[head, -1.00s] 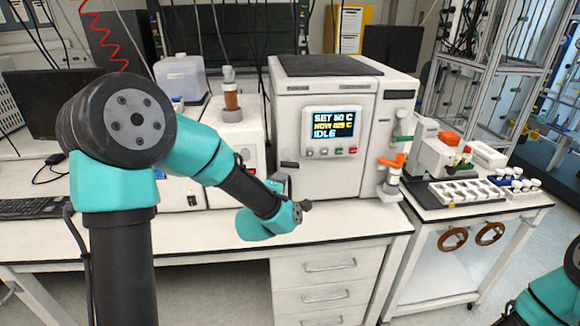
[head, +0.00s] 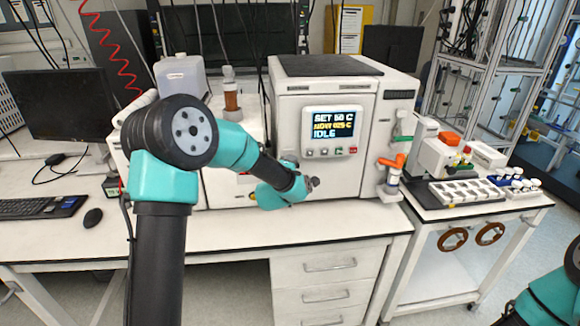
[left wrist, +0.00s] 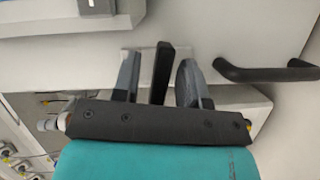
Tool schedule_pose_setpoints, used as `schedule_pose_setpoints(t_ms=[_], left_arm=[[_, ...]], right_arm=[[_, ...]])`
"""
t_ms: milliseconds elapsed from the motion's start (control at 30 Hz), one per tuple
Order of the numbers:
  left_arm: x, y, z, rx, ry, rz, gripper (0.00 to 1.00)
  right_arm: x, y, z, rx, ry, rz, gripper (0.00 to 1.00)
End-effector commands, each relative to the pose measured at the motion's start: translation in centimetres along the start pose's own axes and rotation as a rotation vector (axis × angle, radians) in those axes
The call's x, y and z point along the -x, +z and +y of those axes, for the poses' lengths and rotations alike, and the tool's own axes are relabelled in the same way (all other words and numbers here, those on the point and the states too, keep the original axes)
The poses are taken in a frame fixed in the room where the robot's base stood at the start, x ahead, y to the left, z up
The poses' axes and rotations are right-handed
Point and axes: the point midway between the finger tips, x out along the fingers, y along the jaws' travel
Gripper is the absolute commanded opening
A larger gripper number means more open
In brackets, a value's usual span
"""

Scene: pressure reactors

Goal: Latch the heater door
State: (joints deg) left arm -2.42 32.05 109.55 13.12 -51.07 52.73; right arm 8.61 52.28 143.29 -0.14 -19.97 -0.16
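The heater is the white cabinet (head: 320,87) on the bench, with a lit screen (head: 333,122) reading SET 50 C and IDLE. Its front door (head: 345,178) looks closed flush. In the left wrist view, the pale front (left wrist: 225,25) carries a black latch lever (left wrist: 160,75) and a black bar handle (left wrist: 265,74). My left gripper (left wrist: 158,62) is open, with one grey finger on each side of the lever; a gap shows on the left, and contact on the right is unclear. In the head view, my left arm hides the lever and fingertips. My right gripper is out of frame.
An orange-handled valve (head: 392,162) stands at the heater's right edge. A white cart (head: 470,210) with a vial tray (head: 466,192) is further right. A monitor (head: 55,105), keyboard (head: 40,207) and mouse (head: 93,217) are at left. The bench front is clear.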

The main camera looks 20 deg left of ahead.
Motion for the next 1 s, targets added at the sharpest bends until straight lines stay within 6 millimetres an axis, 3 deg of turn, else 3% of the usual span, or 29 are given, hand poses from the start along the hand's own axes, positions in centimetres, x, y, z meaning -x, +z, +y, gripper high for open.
schedule_pose_setpoints(t_ms=[133, 533, 1000], left_arm=[[0.02, -0.01, 0.01, 0.000, 0.000, 0.000, 0.38], [0.04, -0.02, 0.01, 0.000, 0.000, 0.000, 0.00], [0.04, -0.04, 0.05, -0.037, -0.015, 0.001, 0.00]], right_arm=[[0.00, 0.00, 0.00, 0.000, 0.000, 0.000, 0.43], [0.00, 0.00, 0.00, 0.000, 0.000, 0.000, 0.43], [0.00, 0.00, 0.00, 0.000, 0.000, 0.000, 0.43]])
